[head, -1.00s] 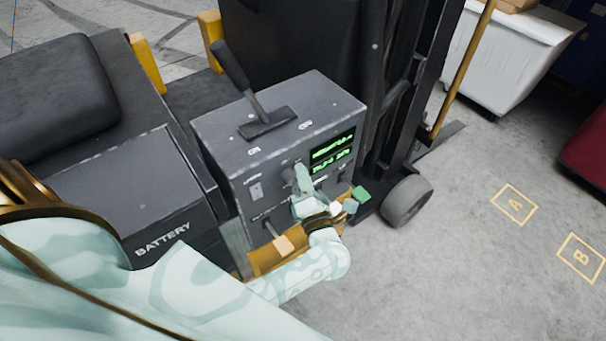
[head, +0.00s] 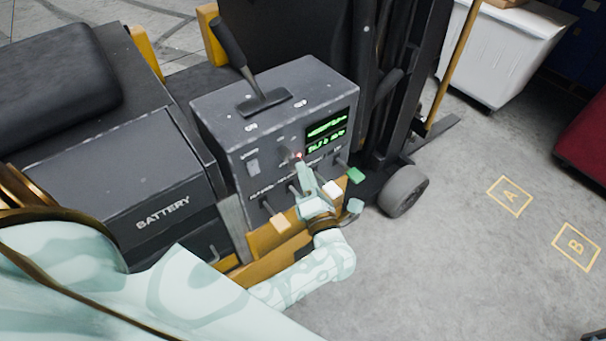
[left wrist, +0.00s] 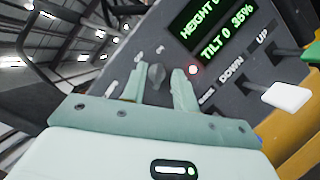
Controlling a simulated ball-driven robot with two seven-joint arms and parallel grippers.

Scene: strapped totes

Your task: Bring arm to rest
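My left gripper (head: 306,181) is in front of the dark control box (head: 218,112) of a forklift. In the left wrist view its two fingers (left wrist: 158,88) are apart, with a dark knob (left wrist: 155,76) showing in the gap between them. The gripper looks open and holds nothing. A small red light (head: 299,155) glows on the panel just above the fingertips. A green display (head: 328,135) is lit; in the left wrist view it reads "HEIGHT" and "TILT 0 35%". My right gripper is not in view.
A long-handled lever (head: 235,52) stands on the box top. A battery case (head: 115,185) is at left.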

